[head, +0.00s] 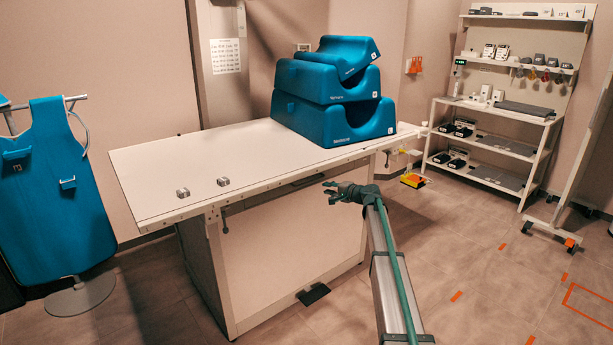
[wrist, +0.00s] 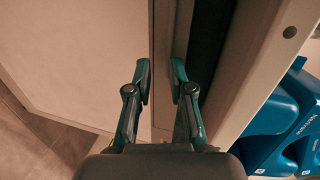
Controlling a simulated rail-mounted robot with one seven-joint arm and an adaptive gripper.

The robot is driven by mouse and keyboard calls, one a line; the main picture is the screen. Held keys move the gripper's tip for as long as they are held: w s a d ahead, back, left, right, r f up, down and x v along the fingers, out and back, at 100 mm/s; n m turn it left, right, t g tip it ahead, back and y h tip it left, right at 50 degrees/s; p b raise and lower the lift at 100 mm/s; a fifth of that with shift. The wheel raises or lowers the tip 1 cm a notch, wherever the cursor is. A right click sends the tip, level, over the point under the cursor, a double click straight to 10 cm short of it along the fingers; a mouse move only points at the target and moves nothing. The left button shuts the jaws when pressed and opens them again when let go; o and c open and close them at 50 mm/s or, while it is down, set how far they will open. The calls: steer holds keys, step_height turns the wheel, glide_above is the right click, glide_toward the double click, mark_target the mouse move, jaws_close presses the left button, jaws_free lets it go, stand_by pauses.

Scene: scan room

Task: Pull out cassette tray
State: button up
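The cassette tray cannot be made out for certain. A pale narrow strip (wrist: 163,40) beside a dark slot (wrist: 210,40) under the tabletop edge may be its front; the slot also shows in the head view (head: 308,180). My gripper (head: 328,192) is at the table's long side, just below the tabletop edge. In the wrist view my gripper (wrist: 161,75) has its two fingers apart, one on each side of the pale strip's line. Nothing is seen held. I cannot tell if the fingertips touch the strip.
The white table (head: 200,170) carries stacked blue cushions (head: 335,95) and two small metal clips (head: 183,193). A blue apron (head: 55,180) hangs at left. A shelf unit (head: 490,150) stands at back right. A black pedal (head: 313,294) lies by the table base. The floor at right is mostly clear.

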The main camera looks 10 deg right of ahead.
mark_target(314, 180)
steer(key=shift+m+t, duration=0.3)
steer(key=shift+m, duration=0.3)
steer(key=x, duration=0.7)
steer(key=r+x, duration=0.1)
steer(key=x, duration=0.3)
steer(key=shift+w+d, duration=0.3)
steer(key=shift+w, duration=0.15)
jaws_close()
